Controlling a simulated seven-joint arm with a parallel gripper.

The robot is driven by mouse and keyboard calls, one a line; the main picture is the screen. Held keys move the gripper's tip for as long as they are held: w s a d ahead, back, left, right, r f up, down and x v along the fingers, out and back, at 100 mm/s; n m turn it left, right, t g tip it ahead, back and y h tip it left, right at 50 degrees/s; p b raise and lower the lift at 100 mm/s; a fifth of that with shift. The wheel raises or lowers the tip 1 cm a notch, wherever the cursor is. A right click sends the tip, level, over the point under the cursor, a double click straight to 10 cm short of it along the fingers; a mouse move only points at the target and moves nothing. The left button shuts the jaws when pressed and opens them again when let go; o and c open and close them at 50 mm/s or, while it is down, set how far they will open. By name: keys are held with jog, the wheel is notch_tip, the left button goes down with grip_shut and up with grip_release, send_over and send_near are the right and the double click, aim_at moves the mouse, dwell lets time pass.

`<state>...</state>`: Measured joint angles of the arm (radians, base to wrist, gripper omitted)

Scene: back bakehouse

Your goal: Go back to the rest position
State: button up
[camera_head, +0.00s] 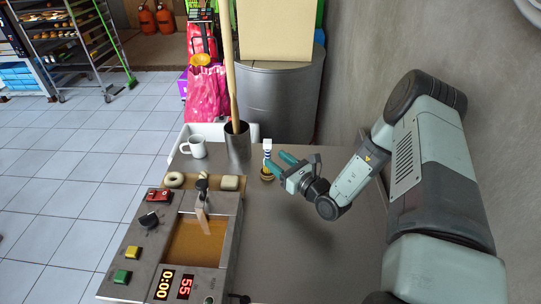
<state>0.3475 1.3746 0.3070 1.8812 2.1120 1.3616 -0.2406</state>
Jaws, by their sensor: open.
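My gripper (279,161) is above the right part of the steel worktop (290,245), with its two teal fingers apart and pointing left. Nothing shows between the fingers. A small upright item (267,146) with a white and blue top and a yellowish, dark base stands just left of the fingertips. I cannot tell whether the fingers touch it. My arm reaches in from the right side.
A fryer-like unit (231,240) with buttons and a red display fills the worktop's left. Behind it are a doughnut (174,180), a pale bun (229,183), a white mug (194,147) and a dark canister (238,152) holding a long wooden stick. The worktop's right front is clear.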

jog(key=shift+v, duration=1.15)
jog(key=s+a+r+n+g+y, duration=0.1)
jog(key=s+a+r+n+g, duration=0.5)
jog(key=r, duration=0.4)
jog(key=s+a+r+n+g+y, duration=0.2)
jog(key=s+a+r+n+g, duration=0.1)
jog(key=s+r+n+g, duration=0.7)
jog(key=s+d+r+n+t+h, duration=0.8)
jog(key=s+d+r+n+h, duration=0.3)
jog(key=d, duration=0.7)
jog(key=s+r+h, duration=0.3)
jog(key=r+h, duration=0.1)
jog(key=r, duration=0.1)
jog(key=shift+d+r+t, duration=0.2)
jog(key=shift+d+t, duration=0.1)
jog(key=shift+d, duration=0.1)
jog(key=shift+s, duration=0.15)
